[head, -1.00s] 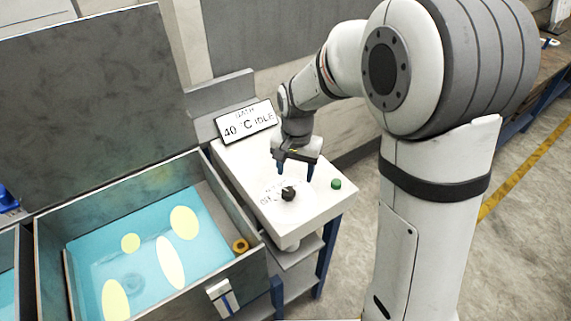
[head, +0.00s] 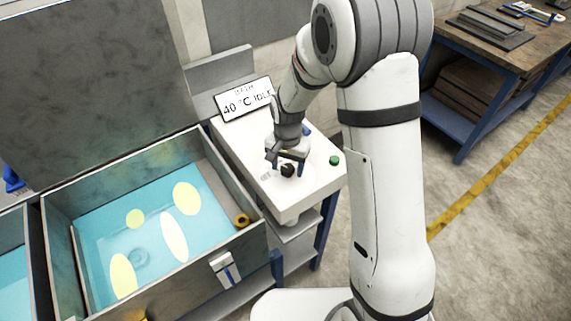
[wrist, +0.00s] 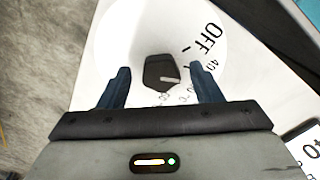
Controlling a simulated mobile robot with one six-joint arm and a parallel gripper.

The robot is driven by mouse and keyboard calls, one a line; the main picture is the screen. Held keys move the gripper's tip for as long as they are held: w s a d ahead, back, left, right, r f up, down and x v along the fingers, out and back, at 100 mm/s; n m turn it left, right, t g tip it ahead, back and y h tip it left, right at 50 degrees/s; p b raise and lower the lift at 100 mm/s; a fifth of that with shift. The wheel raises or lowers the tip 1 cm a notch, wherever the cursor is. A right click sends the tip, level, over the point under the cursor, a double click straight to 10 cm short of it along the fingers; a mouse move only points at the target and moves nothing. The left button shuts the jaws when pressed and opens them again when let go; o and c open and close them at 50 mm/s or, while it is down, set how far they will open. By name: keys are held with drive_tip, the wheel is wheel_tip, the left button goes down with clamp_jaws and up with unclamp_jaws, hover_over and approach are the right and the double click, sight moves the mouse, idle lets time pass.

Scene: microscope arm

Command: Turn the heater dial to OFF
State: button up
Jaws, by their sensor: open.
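The heater dial is a small black knob (head: 288,171) on the sloped white panel (head: 318,186). In the wrist view the dial (wrist: 158,72) has a short white pointer line facing right, on the side of the 40 mark, and not at the printed OFF (wrist: 200,40). Lower numerals are partly hidden by a finger. My gripper (head: 288,164) is open just over the dial. In the wrist view its two dark blue fingers stand on either side of the knob with a gap on each side; I see no contact.
A display (head: 245,99) reading 40 °C IDLE stands behind the panel. A green button (head: 334,160) sits right of the dial. An open water bath (head: 255,240) lies to the left, with a brass-coloured ring (head: 242,220) at its edge. A workbench (head: 500,45) stands at the far right.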

drive_tip(key=c, duration=0.9)
drive_tip(key=shift+a, duration=0.25)
drive_tip(key=shift+c, duration=0.5)
drive_tip(key=shift+d, duration=0.25)
